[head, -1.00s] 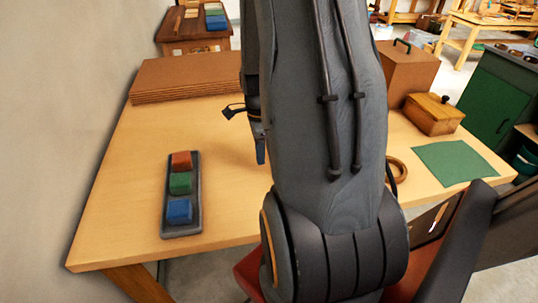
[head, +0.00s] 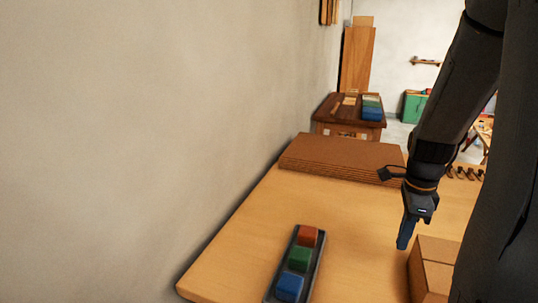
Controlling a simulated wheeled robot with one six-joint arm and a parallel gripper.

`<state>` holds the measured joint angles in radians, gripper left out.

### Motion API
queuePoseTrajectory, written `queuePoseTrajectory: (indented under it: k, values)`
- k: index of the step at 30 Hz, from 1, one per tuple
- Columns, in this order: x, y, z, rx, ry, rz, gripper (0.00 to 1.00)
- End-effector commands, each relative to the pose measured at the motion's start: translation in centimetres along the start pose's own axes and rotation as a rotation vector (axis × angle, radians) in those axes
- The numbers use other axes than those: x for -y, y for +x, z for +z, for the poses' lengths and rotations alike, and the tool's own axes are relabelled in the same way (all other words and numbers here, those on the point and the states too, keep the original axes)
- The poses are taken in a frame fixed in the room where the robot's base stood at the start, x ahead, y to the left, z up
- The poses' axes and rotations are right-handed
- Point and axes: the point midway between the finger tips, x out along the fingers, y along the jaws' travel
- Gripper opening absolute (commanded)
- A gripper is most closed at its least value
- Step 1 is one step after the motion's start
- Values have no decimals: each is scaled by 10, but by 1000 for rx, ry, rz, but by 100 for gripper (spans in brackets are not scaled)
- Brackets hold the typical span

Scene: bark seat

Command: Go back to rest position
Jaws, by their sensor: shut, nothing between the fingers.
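My gripper (head: 404,235) is in the head view at the right, pointing down above the table (head: 240,248). Its blue-tipped fingers are shut, with nothing visible between them. It is between the dark tray (head: 269,292) on its left and a brown box (head: 432,275) on its right. My arm comes down from the upper right. The tray holds a red block (head: 307,236), a green block (head: 299,258) and a blue block (head: 290,287) in a row.
A stack of brown boards (head: 340,157) lies at the table's back. A wall (head: 130,130) runs along the left. A dark wooden cabinet (head: 340,112) stands beyond the table. The tabletop between tray and gripper is clear.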

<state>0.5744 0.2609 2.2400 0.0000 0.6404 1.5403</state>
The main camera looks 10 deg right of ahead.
Motion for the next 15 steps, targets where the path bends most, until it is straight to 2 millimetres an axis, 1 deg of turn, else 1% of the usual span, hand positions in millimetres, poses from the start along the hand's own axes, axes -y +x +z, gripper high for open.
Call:
queuePoseTrajectory:
  k: [2, 5, 8, 9, 11, 12, 14, 15]
  values:
    - [-4, 0, 11, 0, -79, -4, 0]
    - [-13, 0, 36, -1, -282, -17, 0]
    - [-29, 0, 69, -5, -578, -35, 0]
    - [-36, 1, 82, -7, -707, -42, 0]
    - [-48, 1, 101, -12, -900, -55, 0]
    - [-57, 2, 113, -15, -1028, -62, 0]
    - [-70, 2, 130, -22, -1219, -75, 0]
    - [-80, 3, 140, -26, -1344, -82, 0]
